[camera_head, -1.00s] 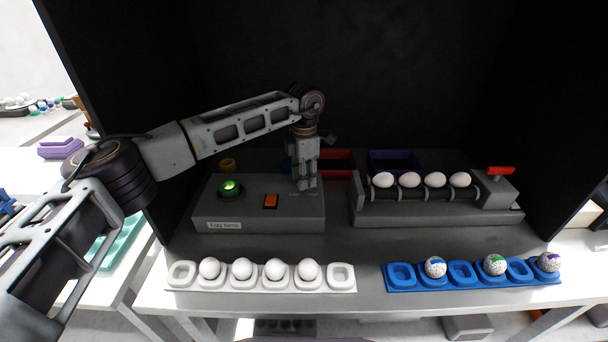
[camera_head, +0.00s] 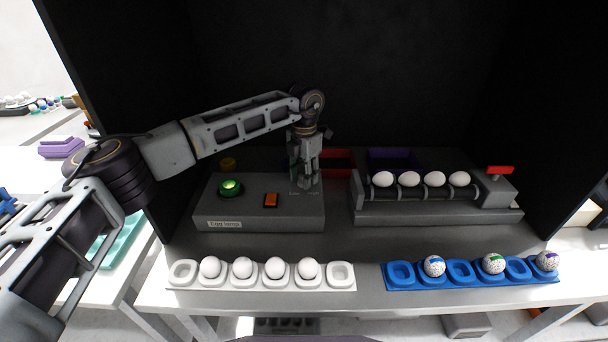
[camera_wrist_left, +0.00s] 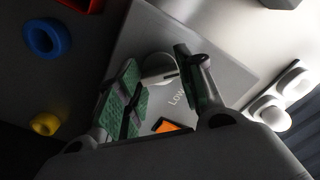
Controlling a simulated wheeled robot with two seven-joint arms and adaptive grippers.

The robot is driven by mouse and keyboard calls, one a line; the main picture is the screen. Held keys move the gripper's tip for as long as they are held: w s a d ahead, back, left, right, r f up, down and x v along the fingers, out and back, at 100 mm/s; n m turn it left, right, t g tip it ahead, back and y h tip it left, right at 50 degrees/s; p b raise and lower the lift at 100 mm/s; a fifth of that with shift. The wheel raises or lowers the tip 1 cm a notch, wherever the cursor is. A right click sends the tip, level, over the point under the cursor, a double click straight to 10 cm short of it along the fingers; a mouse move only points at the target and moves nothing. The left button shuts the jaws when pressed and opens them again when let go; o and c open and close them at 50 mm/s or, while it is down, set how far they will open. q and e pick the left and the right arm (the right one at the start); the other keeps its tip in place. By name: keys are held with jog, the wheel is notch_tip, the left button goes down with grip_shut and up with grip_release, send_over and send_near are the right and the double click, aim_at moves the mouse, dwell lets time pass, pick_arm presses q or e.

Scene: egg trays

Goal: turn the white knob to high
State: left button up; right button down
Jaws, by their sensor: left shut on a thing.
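My left gripper (camera_head: 305,184) points down over the right part of the grey egg lamp box (camera_head: 280,218). The white knob (camera_wrist_left: 157,67) shows between its two green-padded fingers in the left wrist view, where the gripper (camera_wrist_left: 160,85) is shut on it. In the head view the fingers hide the knob. The word "Low" is readable on the box beside the knob in the wrist view. The knob's exact pointing is hard to tell. My right gripper is not in view.
A roller stand (camera_head: 430,214) with several eggs is to the right. A white egg tray (camera_head: 341,283) and a blue tray (camera_head: 400,285) lie in front. Red and purple bins stand behind.

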pick_arm(q)
jog(key=shift+r, duration=0.15)
jog(key=o, duration=1)
jog(key=shift+r, duration=5.95)
jog(key=shift+f, duration=0.1)
